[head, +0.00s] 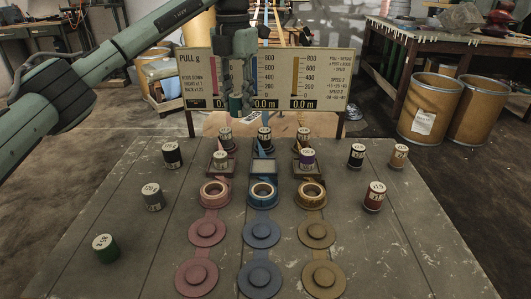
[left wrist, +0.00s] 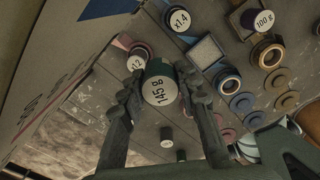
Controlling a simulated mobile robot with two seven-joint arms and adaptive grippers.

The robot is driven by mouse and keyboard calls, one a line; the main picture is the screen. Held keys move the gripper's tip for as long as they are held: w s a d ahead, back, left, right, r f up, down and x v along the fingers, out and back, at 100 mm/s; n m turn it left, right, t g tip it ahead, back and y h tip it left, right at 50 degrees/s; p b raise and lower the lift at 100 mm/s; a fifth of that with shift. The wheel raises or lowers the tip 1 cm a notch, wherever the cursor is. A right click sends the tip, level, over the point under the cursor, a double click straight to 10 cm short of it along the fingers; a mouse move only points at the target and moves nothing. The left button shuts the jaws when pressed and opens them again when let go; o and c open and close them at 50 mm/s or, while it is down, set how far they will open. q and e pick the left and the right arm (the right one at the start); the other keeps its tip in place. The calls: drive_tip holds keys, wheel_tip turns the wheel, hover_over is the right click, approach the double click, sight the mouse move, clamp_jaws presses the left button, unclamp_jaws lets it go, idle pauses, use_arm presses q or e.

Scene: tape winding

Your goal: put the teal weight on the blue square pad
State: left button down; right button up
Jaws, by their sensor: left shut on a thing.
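The teal weight, marked 145 g, is between the fingers of my left gripper (head: 240,92). Its label faces the camera in the left wrist view (left wrist: 160,88). In the head view the teal weight (head: 236,104) hangs high in front of the scale board, above the far part of the table. The blue square pad (head: 263,167) is in the middle column of the table, behind the blue ring, and its top is bare. It also shows in the left wrist view (left wrist: 206,52), apart from the held weight. My right gripper is not in view.
A purple weight (head: 307,158) stands on the right pad and a pale-topped weight (head: 221,159) on the left pad. Multiplier-marked cylinders stand behind the pads. Tape rings (head: 262,193) and round discs lie in front. Several loose weights stand along both sides. The scale board (head: 180,75) rises behind.

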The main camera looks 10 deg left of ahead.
use_arm(q)
hover_over(263, 167)
drive_tip(key=f, duration=0.5)
drive_tip(key=shift+w+a+p, duration=0.15)
drive_tip(key=shift+w+p, duration=0.05)
drive_tip(key=shift+p, duration=0.1)
drive_tip(key=shift+s+f, duration=0.1)
drive_tip(key=shift+d+f, duration=0.2)
drive_tip(key=shift+f, duration=0.05)
wheel_tip(263, 167, down, 3)
drive_tip(key=shift+f, duration=0.35)
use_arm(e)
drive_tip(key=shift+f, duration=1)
use_arm(q)
drive_tip(key=c, duration=1.6)
unclamp_jaws()
drive_tip(key=shift+f, duration=0.1)
drive_tip(key=o, duration=0.5)
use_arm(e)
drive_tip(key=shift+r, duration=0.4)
